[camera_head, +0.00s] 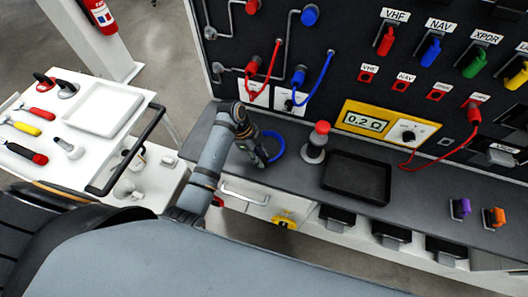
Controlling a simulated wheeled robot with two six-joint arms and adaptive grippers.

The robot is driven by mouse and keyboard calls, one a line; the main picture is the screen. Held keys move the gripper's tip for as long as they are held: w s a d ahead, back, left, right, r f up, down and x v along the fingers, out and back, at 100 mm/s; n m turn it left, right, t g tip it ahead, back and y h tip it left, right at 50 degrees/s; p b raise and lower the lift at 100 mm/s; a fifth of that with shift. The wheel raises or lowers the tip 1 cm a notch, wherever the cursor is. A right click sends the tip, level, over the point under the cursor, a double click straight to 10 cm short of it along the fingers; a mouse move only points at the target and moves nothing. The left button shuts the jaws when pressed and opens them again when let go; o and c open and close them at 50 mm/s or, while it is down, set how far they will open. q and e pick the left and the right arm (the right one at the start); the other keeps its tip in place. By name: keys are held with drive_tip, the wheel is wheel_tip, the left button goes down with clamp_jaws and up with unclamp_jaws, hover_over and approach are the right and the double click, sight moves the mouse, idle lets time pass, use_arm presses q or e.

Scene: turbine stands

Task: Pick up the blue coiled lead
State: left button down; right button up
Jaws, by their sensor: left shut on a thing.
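The blue coiled lead (281,150) shows as a ring at the left part of the dark grey bench top, in the head view. My left gripper (263,160) comes in from the left and points down at the ring's left side. It is shut on the coiled lead, and its fingers hide part of the ring. I cannot tell whether the ring is clear of the bench top. My right gripper is not in view.
A grey post with a red knob (317,139) stands right of the coil, beside a black tray (357,178). The upright black panel (352,52) behind carries plugged red and blue leads and a yellow meter (364,120). A white tool cart (85,120) stands at left.

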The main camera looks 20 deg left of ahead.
use_arm(q)
drive_tip(key=shift+r, duration=0.1)
drive_tip(key=shift+r, duration=0.35)
drive_tip(key=r, duration=0.1)
drive_tip(key=s+r, duration=0.1)
drive_tip(key=r, duration=0.1)
drive_tip(key=s+a+r, duration=0.1)
drive_tip(key=r, duration=0.1)
drive_tip(key=shift+s+r+b, duration=0.2)
drive_tip(key=shift+b, duration=0.1)
drive_tip(key=s+a+r+p, duration=0.1)
drive_tip(key=s+a+r, duration=0.2)
drive_tip(key=s+r, duration=0.3)
drive_tip(key=shift+s+a+r+p, duration=0.3)
drive_tip(key=shift+s+a+r, duration=0.1)
drive_tip(key=shift+s, duration=1.95)
